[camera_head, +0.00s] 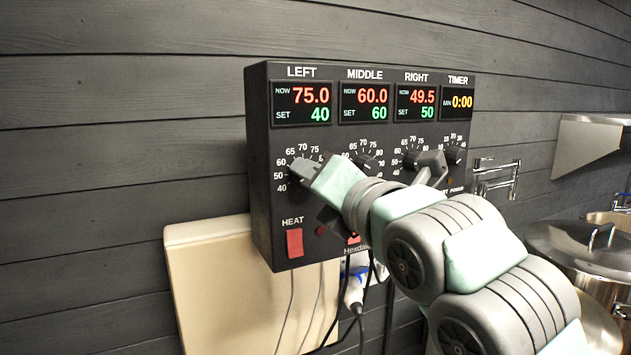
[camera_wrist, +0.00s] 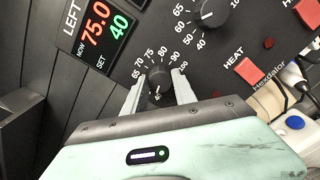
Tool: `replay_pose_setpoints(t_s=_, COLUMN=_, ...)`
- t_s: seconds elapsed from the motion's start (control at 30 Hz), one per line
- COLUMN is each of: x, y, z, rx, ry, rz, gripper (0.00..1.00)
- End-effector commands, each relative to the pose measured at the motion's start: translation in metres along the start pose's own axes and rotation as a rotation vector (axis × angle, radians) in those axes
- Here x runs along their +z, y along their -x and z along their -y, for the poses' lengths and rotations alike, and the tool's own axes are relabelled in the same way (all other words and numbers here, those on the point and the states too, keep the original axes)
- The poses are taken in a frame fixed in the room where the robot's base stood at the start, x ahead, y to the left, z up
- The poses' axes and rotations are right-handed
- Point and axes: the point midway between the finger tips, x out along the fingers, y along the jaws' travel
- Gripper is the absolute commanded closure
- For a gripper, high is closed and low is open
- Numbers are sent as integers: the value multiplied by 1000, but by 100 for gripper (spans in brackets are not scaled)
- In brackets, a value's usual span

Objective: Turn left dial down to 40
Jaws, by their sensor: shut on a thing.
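The left dial (camera_wrist: 159,82) is a black knob under the LEFT display, with a printed scale around it. In the wrist view my gripper (camera_wrist: 156,88) has one finger on each side of the dial and is shut on it. In the head view my gripper (camera_head: 306,172) reaches the control box at the left dial and covers most of it. The left display (camera_head: 303,103) reads NOW 75.0 in red and SET 40 in green; it also shows in the wrist view (camera_wrist: 104,33).
The dark control box (camera_head: 259,150) also has middle, right and timer displays and dials. The middle dial (camera_wrist: 212,14) is close by. A red HEAT switch (camera_head: 295,243) sits below the left dial. Cables hang beneath. A lidded steel pot (camera_head: 570,245) stands at the right.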

Motion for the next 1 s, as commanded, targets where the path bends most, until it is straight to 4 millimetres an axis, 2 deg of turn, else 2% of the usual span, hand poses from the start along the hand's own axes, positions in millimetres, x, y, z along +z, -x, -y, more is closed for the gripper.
replay_pose_setpoints(t_s=0.4, x=0, y=0, z=0, rx=-1, ry=192, rz=-1, gripper=100)
replay_pose_setpoints(t_s=0.97, x=0, y=0, z=0, rx=-1, ry=219, rz=-1, gripper=100)
replay_pose_setpoints(t_s=1.0, x=0, y=0, z=0, rx=-1, ry=219, rz=-1, gripper=65)
